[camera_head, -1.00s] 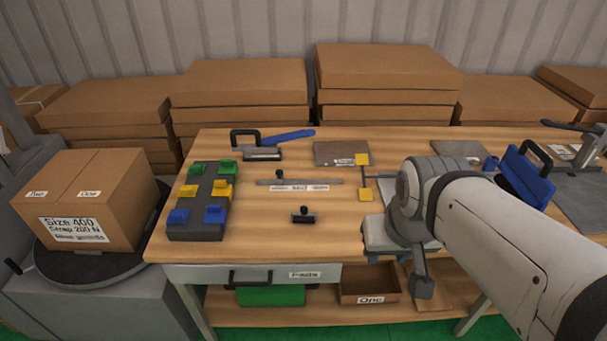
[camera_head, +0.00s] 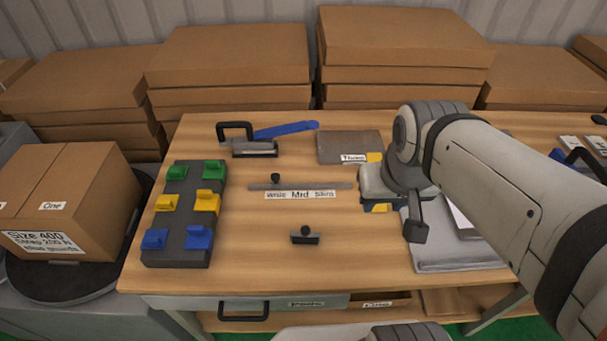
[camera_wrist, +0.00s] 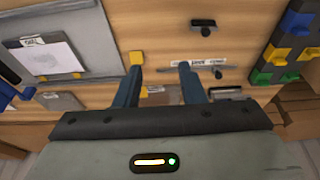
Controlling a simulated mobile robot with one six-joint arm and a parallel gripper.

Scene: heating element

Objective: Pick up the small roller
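A short dark bar with a round black knob (camera_head: 305,236), which looks like the small roller, lies on the wooden table (camera_head: 255,262) near its front middle. In the wrist view the same short bar (camera_wrist: 202,23) is at the top, right of centre, beyond the fingers. Behind it lies a longer grey bar with a black knob (camera_head: 270,186) and a white label. My gripper (camera_wrist: 160,75) is open, with nothing between its two blue-grey fingers. It is to the right of both bars; its fingers are hidden in the head view.
A dark rack with green, yellow and blue blocks (camera_head: 176,255) stands left. A black-handled tool with a blue strip (camera_head: 255,146) lies behind. A grey tablet (camera_head: 345,146) is at the back, and a pale board (camera_head: 450,250) at the right. Table around the short bar is clear.

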